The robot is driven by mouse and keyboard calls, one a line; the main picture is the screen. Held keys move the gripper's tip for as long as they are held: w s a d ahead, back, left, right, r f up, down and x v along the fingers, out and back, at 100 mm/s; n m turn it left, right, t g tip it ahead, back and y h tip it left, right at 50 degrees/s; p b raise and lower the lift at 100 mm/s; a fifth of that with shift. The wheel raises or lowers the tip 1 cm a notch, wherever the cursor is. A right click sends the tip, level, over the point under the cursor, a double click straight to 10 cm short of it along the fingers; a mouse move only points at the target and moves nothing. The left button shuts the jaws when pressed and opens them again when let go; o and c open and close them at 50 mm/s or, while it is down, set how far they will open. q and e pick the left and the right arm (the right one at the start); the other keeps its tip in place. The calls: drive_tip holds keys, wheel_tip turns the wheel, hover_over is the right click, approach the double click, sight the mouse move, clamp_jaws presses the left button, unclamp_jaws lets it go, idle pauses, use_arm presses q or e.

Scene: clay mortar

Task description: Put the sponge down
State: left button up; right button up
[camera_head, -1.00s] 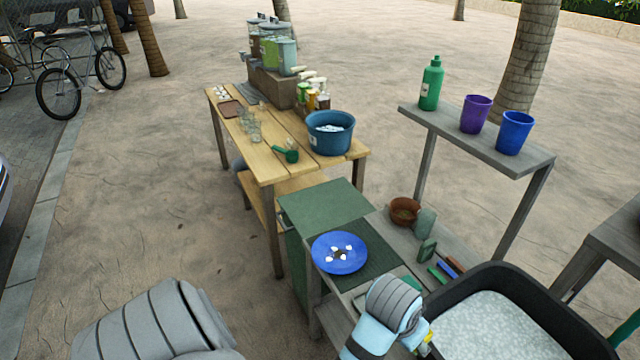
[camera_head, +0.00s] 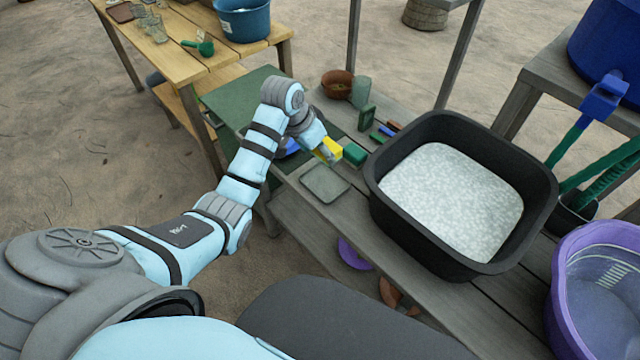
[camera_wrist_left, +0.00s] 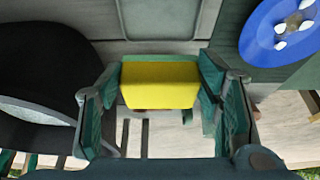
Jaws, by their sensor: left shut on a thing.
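My left gripper (camera_head: 326,152) is shut on a yellow sponge (camera_head: 333,151), near the back edge of a shallow grey tray (camera_head: 325,184) on the wooden counter. In the left wrist view the sponge (camera_wrist_left: 160,82) sits between the two dark green fingers (camera_wrist_left: 163,95), with the tray (camera_wrist_left: 160,22) just beyond it. I cannot tell whether the sponge touches the surface. My right gripper is not in view.
A black tub (camera_head: 390,205) of foamy water stands right of the tray. A green block (camera_head: 355,154) lies beside the sponge. A brown bowl (camera_head: 337,84) stands behind.

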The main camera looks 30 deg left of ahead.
sight(323, 184)
use_arm(q)
wheel_tip(323, 184, down, 12)
drive_tip(key=b, duration=0.2)
drive_tip(key=shift+r+b, duration=0.2)
drive_tip(key=shift+b, duration=0.15)
drive_tip(key=shift+w, duration=0.1)
drive_tip(key=o, duration=0.9)
drive_tip(key=p+v, duration=0.4)
drive_tip(key=v, duration=0.8)
